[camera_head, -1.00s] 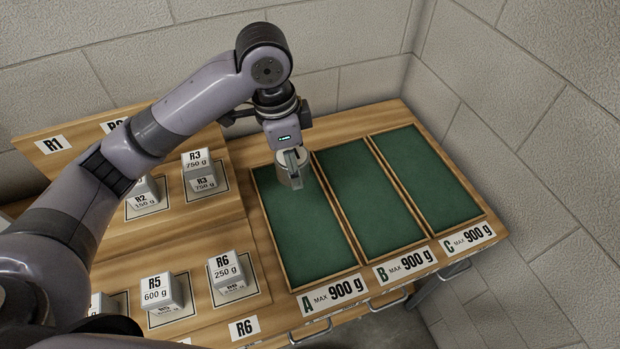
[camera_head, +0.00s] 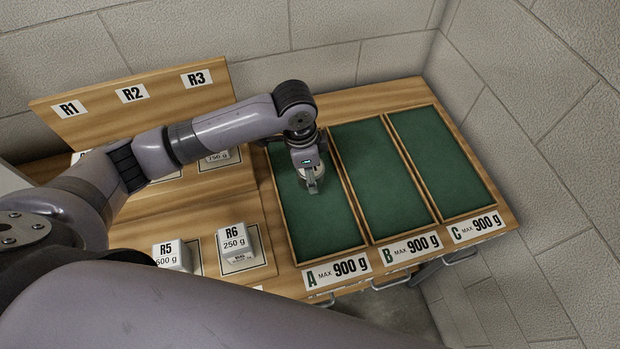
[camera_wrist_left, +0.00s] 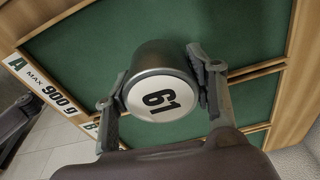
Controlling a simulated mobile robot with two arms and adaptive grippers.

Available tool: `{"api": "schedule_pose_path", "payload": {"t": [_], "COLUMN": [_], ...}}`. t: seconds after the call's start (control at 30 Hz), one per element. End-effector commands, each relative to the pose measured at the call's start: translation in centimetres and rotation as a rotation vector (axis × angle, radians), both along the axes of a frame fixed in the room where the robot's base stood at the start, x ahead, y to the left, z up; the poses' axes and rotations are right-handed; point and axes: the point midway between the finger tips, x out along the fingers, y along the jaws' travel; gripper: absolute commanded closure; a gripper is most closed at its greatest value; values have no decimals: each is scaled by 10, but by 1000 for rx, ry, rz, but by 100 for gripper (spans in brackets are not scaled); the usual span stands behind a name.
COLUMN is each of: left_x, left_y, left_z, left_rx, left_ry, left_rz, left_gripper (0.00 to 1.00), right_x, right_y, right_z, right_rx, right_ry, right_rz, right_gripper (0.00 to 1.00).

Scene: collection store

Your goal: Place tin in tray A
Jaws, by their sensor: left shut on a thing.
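In the head view the gripper hides most of the tin. The gripper holds it over tray A (camera_head: 325,235), a green-lined tray with a wooden rim, in the tray's upper half. Whether the tin touches the tray floor I cannot tell.
Trays B (camera_head: 375,190) and C (camera_head: 440,165) are empty to the right. Labelled boxes R6 (camera_head: 236,240) and R5 (camera_head: 171,255) stand at the left. A raised back board (camera_head: 135,110) carries labels R1 to R3. A wall (camera_head: 560,130) borders the right.

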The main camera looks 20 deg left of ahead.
Motion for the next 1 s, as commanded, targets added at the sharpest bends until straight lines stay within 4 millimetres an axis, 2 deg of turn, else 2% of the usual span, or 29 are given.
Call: {"api": "schedule_pose_path", "payload": {"t": [0.3,0.47,0.7,0.73,1.0], "left_x": [-1,0,0,0,0], "left_y": [0,0,0,0,0], "left_z": [-40,-44,-46,-47,-46], "left_rx": [1,0,0,0,0], "left_ry": [3,0,0,0,0], "left_rz": [1,-1,0,0,0], "left_gripper": [79,79,79,48,30], "right_x": [-16,-24,-22,-21,-16], "right_y": [-2,-3,-3,-3,-2], "right_z": [5,4,4,4,4], "right_rx": [-4,-5,-5,-5,-4], "right_ry": [26,37,34,34,26], "right_rz": [0,0,-1,-1,-1], "right_gripper": [60,60,60,60,60]}}
